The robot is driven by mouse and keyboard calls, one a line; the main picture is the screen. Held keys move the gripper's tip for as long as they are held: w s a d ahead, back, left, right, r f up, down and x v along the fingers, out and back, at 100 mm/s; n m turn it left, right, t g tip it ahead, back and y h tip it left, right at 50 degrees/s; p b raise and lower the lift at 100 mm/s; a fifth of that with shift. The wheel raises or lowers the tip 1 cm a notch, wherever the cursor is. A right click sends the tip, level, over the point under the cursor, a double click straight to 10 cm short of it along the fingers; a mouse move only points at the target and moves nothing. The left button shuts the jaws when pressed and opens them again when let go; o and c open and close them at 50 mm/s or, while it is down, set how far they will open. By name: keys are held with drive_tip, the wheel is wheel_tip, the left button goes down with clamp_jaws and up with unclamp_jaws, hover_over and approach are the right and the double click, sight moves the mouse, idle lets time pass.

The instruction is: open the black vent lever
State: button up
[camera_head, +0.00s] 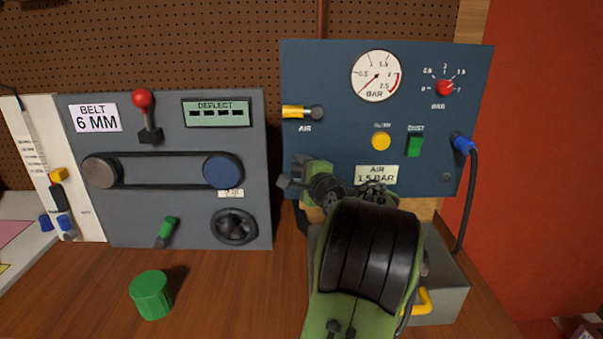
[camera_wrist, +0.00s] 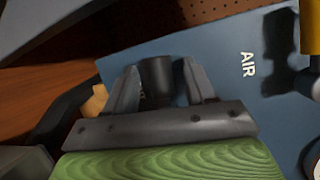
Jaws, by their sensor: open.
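A short black cylindrical piece (camera_wrist: 157,78), which looks like the black vent lever, stands out from the blue panel in the wrist view. My gripper (camera_wrist: 158,82) is open, with one grey finger on each side of it. A narrow gap shows on the right side; on the left I cannot tell whether the finger touches. In the head view my gripper (camera_head: 290,174) is at the lower left of the blue panel (camera_head: 340,75), and the black piece is hidden behind it.
A yellow air lever (camera_head: 295,112) sits just above my gripper. A gauge, red knob and green switch are higher right. A grey bin (camera_head: 450,295) stands under my arm. The grey belt panel (camera_head: 190,185) is left. A green cap (camera_head: 151,294) lies on the bench.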

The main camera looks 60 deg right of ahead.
clamp_jaws()
